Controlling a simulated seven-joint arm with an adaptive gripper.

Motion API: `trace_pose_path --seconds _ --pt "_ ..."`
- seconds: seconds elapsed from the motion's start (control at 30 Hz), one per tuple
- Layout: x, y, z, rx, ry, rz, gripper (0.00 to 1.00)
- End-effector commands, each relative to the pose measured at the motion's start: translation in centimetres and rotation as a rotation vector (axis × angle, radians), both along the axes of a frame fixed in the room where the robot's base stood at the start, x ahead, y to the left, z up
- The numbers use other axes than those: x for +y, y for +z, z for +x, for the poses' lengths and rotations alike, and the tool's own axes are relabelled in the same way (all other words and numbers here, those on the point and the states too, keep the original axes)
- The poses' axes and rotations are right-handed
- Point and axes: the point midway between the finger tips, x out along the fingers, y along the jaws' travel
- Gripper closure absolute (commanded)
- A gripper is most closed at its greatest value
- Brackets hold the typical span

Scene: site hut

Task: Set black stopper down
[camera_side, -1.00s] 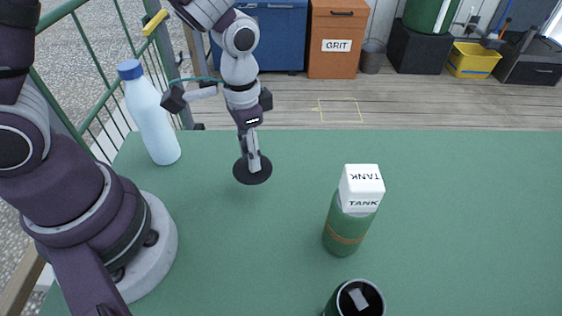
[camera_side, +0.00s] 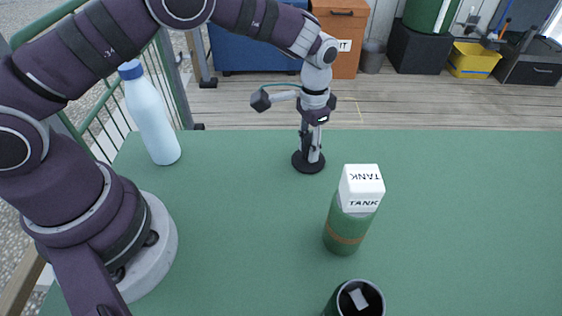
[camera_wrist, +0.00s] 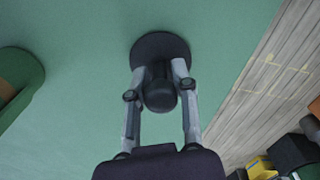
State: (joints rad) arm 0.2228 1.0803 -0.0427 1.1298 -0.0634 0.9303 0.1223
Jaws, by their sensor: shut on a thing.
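The black stopper (camera_side: 309,164) has a wide round disc with a knob on top. My gripper (camera_side: 313,152) is shut on the knob, with the disc facing down at the far part of the green table. In the wrist view the stopper (camera_wrist: 160,50) sits between the two fingertips of my gripper (camera_wrist: 161,80). I cannot tell whether the disc touches the table or is just above it.
A green bottle (camera_side: 344,232) with a white TANK block (camera_side: 361,188) on top stands nearer the camera. An open dark cup (camera_side: 338,304) is at the front edge. A pale blue bottle (camera_side: 152,122) stands left. The table's right side (camera_side: 470,210) is clear.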

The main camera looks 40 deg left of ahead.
Motion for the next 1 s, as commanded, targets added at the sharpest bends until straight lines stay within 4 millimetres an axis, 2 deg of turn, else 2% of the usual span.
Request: trace_pose_path --seconds 0.17,0.2,0.4,0.67,0.77,1.0 --pt "0.0 -0.2 0.0 0.001 0.000 0.000 1.00" --pt "0.0 -0.3 0.0 0.001 0.000 0.000 0.73" --pt "0.0 -0.2 0.0 0.000 0.000 0.000 0.49" --pt "0.0 -0.1 0.0 -0.001 0.000 0.000 0.49" --pt "0.0 0.7 0.1 -0.003 0.000 -0.001 0.49" --pt "0.0 6.3 0.1 -0.007 0.000 -0.001 0.49"
